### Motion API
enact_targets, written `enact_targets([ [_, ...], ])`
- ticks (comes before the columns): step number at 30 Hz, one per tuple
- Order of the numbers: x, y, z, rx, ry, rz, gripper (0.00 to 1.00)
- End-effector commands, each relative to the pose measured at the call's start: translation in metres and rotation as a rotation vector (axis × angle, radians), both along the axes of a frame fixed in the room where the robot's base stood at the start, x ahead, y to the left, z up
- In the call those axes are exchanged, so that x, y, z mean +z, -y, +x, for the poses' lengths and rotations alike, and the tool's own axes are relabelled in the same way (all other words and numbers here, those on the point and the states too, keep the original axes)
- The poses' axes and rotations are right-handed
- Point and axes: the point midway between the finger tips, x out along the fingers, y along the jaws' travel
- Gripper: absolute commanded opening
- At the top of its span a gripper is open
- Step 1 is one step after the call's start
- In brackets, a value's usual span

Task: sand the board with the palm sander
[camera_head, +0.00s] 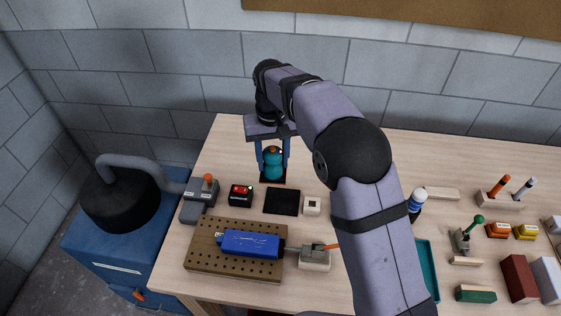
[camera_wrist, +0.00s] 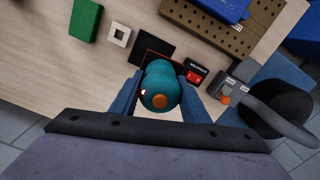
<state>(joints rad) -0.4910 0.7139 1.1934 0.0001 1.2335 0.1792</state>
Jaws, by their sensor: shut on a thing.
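The palm sander (camera_head: 273,164) is teal with an orange button on top, and stands upright at the back left of the bench. My gripper (camera_head: 272,160) is shut on it, one blue finger on each side. In the wrist view the sander (camera_wrist: 160,88) sits between the fingers (camera_wrist: 160,98). A dark pad with an orange-brown edge (camera_head: 273,181) lies under it; I cannot tell whether they touch. The blue-painted board (camera_head: 250,243) lies on a perforated brown plate (camera_head: 205,258) at the front left, with a grey orange-handled clamp (camera_head: 315,257) at its right end.
A black mat (camera_head: 282,202), a white square piece (camera_head: 312,206) and a red-and-black switch box (camera_head: 241,193) lie between sander and board. A grey hose fitting (camera_head: 200,200) with an orange knob stands left, joined to a black-topped vacuum (camera_head: 120,200). Blocks and tools fill the right side.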

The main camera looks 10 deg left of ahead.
Motion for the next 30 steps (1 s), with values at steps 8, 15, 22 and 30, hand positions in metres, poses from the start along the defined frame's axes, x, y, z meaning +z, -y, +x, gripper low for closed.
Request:
enact_targets([
  [8, 0.06, -0.028, -0.015, 0.062, 0.004, 0.002, 0.24],
  [15, 0.09, -0.037, -0.055, 0.119, 0.001, 0.0, 0.24],
  [22, 0.099, -0.032, -0.1, 0.164, 0.0, 0.0, 0.24],
  [30, 0.074, -0.007, -0.152, 0.149, -0.001, -0.001, 0.24],
])
